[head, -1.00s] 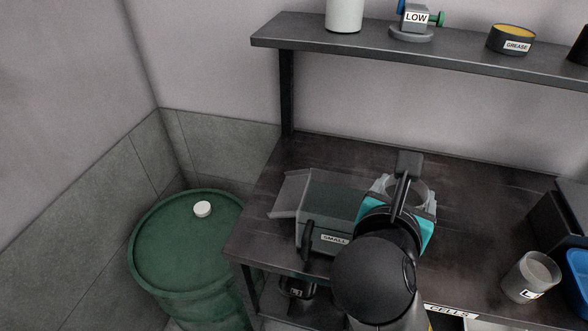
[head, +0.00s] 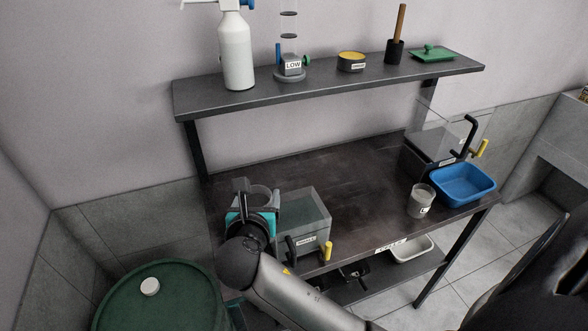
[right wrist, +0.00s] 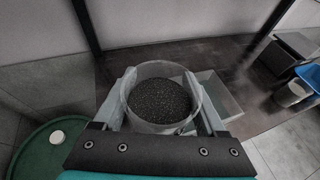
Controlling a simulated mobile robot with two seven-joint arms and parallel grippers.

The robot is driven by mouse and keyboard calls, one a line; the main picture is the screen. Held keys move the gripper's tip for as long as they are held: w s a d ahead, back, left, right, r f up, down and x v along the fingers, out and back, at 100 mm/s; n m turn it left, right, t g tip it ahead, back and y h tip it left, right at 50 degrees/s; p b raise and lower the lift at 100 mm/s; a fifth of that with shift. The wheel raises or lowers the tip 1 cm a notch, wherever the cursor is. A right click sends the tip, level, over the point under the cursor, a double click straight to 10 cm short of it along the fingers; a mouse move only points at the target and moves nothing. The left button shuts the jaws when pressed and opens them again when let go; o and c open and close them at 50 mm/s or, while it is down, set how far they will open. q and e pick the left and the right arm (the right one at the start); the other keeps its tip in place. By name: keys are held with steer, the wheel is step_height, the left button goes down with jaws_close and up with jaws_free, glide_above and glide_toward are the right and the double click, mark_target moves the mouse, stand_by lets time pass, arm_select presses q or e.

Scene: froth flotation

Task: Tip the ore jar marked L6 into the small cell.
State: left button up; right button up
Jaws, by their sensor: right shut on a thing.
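My right gripper (head: 258,200) is shut on a clear ore jar (head: 262,188) at the left end of the small cell. In the right wrist view the jar (right wrist: 160,100) is between the fingers, looks roughly upright and holds dark grains. No mark on it can be read. The small cell (head: 305,222), a clear-walled box labelled SMALL, stands at the table's front edge. The right wrist view shows it (right wrist: 217,95) just right of the jar, partly hidden by a finger. My left gripper is out of view.
Another jar (head: 420,203), its label only partly readable, stands at the table's right beside a blue tub (head: 463,184) and a dark-based cell (head: 432,150). A shelf (head: 330,85) runs above. A green drum (head: 160,300) stands lower left. The table's middle is clear.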

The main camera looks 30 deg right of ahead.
arm_select(q)
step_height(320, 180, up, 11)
steer(key=p, duration=1)
arm_select(e)
steer(key=d+f, duration=0.3)
steer(key=d, duration=0.7)
arm_select(q)
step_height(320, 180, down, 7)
steer(key=b, duration=0.8)
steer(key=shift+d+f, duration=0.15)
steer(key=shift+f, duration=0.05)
arm_select(e)
steer(key=a+r+n+t+h, duration=0.1)
steer(key=n+t, duration=0.3)
steer(key=n, duration=0.7)
steer(key=w+a+r+n+t+h, duration=0.1)
steer(key=r+n+t, duration=0.3)
steer(key=n, duration=0.7)
steer(key=shift+a+t+h, duration=0.55)
steer(key=shift+t+h, duration=0.15)
steer(key=shift+t, duration=0.1)
